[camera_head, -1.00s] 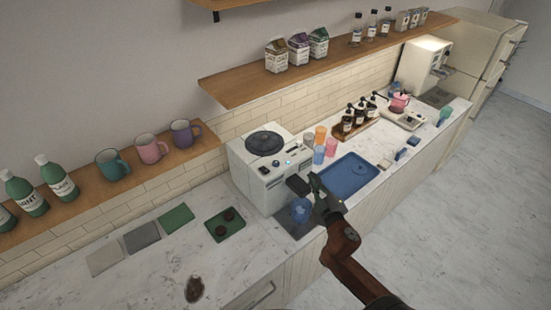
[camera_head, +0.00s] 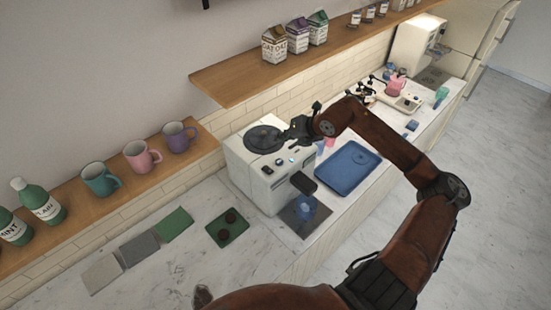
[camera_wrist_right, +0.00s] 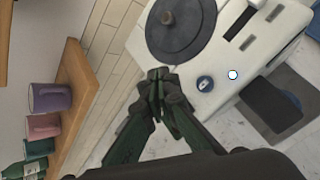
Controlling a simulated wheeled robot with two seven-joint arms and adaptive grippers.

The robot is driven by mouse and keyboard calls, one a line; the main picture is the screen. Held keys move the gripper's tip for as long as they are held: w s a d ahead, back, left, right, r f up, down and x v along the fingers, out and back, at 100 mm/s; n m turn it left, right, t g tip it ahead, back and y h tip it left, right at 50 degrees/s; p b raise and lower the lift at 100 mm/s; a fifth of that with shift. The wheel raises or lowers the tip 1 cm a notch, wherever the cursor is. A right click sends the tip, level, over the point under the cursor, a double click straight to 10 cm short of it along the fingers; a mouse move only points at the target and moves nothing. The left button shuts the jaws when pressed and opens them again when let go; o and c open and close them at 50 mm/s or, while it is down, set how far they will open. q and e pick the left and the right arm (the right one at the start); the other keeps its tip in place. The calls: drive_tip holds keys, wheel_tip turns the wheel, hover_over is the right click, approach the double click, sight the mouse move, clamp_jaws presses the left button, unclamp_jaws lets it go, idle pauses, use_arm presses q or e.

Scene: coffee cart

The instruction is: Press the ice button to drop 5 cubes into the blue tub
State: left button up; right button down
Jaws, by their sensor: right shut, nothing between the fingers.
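The white ice machine (camera_head: 248,165) with a round black lid (camera_head: 264,139) stands on the counter. In the right wrist view its lit button (camera_wrist_right: 233,75) glows white with a blue rim, beside a dark round knob (camera_wrist_right: 205,83). The blue tub (camera_head: 305,208) sits under the black spout (camera_head: 303,184); I cannot see how many cubes are in it. My right gripper (camera_head: 288,138) is over the top of the machine, near the lid. In the wrist view its closed, empty fingertips (camera_wrist_right: 158,80) are left of the knob and button. My left gripper is not in view.
A blue tray (camera_head: 348,168) lies right of the machine. A green tray (camera_head: 227,227) with dark round items lies to its left. The wooden shelf (camera_head: 240,82) with cartons runs above and behind. Mugs (camera_head: 142,156) stand on the lower shelf at left.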

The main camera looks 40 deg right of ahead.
drive_tip(key=b, duration=0.4)
hover_over(281, 162)
wheel_tip(281, 162, down, 8)
drive_tip(key=shift+r, duration=0.2)
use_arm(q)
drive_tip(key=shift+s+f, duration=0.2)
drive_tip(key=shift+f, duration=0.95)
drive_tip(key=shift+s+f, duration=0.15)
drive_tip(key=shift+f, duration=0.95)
use_arm(e)
drive_tip(key=shift+f, duration=0.65)
use_arm(q)
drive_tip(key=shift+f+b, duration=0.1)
drive_tip(key=shift+b, duration=0.2)
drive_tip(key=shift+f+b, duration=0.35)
use_arm(e)
drive_tip(key=shift+f, duration=0.4)
